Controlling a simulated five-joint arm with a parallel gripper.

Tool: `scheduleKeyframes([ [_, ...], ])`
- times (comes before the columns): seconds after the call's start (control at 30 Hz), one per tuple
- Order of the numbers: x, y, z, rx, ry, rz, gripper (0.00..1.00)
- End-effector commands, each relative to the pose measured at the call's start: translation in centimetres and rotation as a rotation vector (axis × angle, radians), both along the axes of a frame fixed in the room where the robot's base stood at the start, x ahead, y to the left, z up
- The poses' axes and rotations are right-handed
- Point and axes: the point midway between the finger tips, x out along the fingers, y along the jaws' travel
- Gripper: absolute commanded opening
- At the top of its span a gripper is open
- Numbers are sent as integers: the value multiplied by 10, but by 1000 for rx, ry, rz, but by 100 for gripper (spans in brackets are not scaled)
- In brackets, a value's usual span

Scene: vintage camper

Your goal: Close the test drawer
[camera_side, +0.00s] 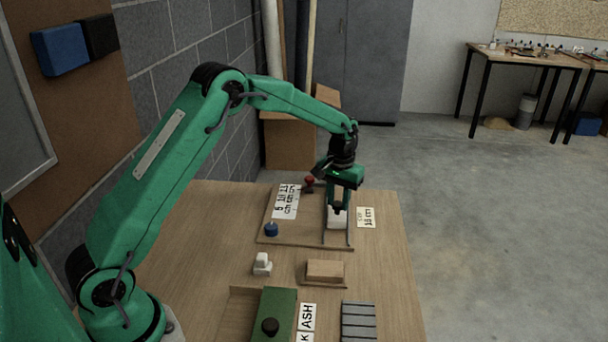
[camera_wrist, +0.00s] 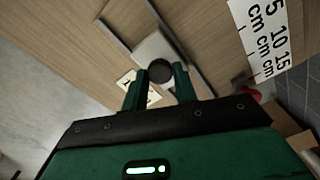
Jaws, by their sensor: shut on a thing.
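The test drawer looks like a pale sliding block (camera_side: 337,221) between two dark rails on a wooden board (camera_side: 295,240) at the back of the table. In the wrist view the pale block (camera_wrist: 154,46) carries a round dark knob (camera_wrist: 160,71). My gripper (camera_side: 338,209) points down over the block. Its green fingers stand on either side of the knob in the wrist view and are shut on it. The gripper hides part of the block in the side view. A scale card marked 5, 10, 15 cm (camera_side: 286,201) lies left of the rails.
A red knob (camera_side: 310,181) and a blue knob (camera_side: 271,229) stand on the board. A small card (camera_side: 366,217) lies right of the rails. A white switch-like piece (camera_side: 262,264), a wooden block (camera_side: 325,270) and a green box (camera_side: 274,314) stand nearer the front.

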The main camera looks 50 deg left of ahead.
Motion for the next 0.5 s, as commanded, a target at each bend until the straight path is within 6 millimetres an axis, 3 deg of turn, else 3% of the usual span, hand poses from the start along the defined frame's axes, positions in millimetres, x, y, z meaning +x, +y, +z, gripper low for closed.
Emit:
scheduleKeyframes([
  [0.2, -22, -22, 1, 0, 0, -1, 0],
  [0.5, -39, -39, 2, 0, -1, 0, 0],
])
